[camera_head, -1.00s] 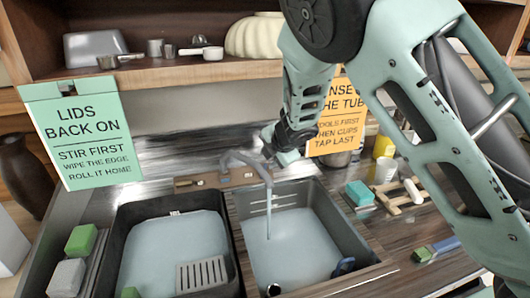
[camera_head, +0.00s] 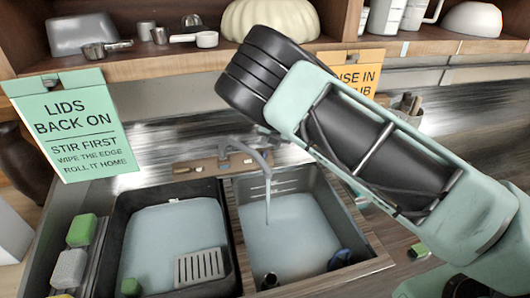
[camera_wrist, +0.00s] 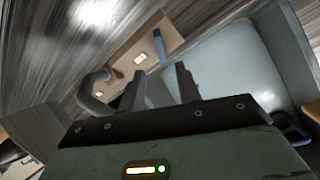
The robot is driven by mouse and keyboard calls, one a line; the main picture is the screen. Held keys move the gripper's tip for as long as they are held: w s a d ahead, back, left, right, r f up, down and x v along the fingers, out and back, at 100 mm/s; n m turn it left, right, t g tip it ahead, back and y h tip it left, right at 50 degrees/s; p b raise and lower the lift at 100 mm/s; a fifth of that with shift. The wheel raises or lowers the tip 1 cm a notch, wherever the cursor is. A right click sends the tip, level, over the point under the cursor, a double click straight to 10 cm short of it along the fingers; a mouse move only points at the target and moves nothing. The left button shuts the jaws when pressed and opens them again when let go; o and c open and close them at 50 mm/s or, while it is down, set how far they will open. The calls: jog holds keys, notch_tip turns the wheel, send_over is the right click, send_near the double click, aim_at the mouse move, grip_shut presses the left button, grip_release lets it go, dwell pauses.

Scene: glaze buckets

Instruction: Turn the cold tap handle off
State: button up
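The grey tap (camera_head: 262,165) stands on a wooden plate behind the two basins, and water runs from its spout into the right basin (camera_head: 240,240). The curved grey spout also shows left of my fingers in the wrist view (camera_wrist: 92,90). My gripper (camera_wrist: 162,85) is open there, its two dark fingers apart. A blue-grey bar (camera_wrist: 160,68) shows beyond and between the fingertips; I cannot tell whether it is the cold handle or water. No contact is visible. In the head view my arm hides most of the gripper and the area right of the tap.
The left dark basin (camera_head: 118,235) holds pale liquid and a slotted grey piece (camera_head: 199,267). A green sign (camera_head: 72,125) hangs at left, and an orange sign (camera_head: 360,76) is partly behind my arm. A shelf (camera_head: 160,62) with cups and bowls runs above.

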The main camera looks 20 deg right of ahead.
aim_at(264, 156)
jog(key=p+x, duration=0.2)
jog(key=x, duration=0.8)
jog(key=shift+p, duration=0.35)
jog(key=shift+r, duration=0.1)
grip_shut()
